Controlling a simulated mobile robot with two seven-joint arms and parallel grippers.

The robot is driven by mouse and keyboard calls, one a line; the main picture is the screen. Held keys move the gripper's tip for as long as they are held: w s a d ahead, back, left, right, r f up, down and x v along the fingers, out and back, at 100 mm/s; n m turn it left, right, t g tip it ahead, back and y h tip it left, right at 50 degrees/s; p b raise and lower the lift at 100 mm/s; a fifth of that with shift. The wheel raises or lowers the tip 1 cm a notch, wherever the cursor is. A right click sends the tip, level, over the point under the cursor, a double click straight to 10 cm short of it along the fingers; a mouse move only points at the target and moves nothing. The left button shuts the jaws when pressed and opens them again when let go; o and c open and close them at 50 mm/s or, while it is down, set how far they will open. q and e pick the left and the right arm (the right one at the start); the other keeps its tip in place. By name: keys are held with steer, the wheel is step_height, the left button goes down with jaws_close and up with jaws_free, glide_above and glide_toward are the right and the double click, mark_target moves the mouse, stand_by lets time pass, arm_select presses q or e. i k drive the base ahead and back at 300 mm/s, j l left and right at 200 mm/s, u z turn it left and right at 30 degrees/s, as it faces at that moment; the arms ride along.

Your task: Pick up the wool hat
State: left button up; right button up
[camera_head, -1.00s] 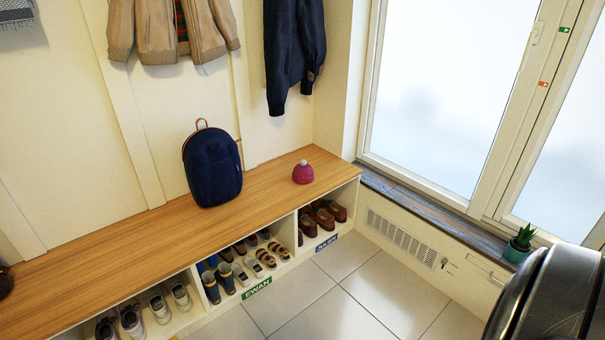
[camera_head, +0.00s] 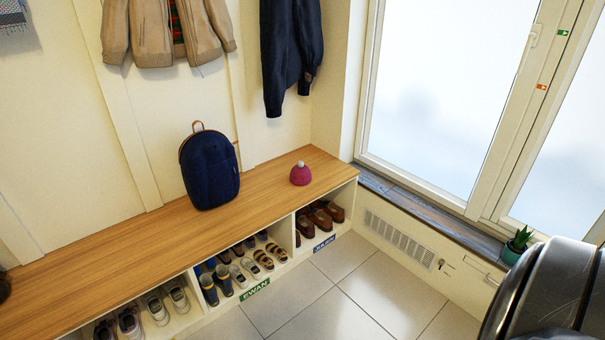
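Neither gripper is in view. A dark metallic rounded part, apparently mine, fills the lower right corner.
A dark blue backpack (camera_head: 210,172) stands on the bench left of the hat. Jackets hang above, one beige (camera_head: 165,30) and one navy (camera_head: 290,50). Shoes fill the cubbies below. A potted plant (camera_head: 516,246) stands on the windowsill (camera_head: 420,212). The tiled floor (camera_head: 345,305) in front is clear.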

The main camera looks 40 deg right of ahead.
mark_target(300, 175)
steer(key=i+l, duration=0.25)
steer(key=l, duration=0.2)
steer(key=i+l+z, duration=0.1)
steer(key=l, duration=0.35)
steer(key=i+l, duration=0.35)
steer(key=i+l+z, duration=0.15)
steer(key=i+l, duration=0.15)
steer(key=l, duration=0.2)
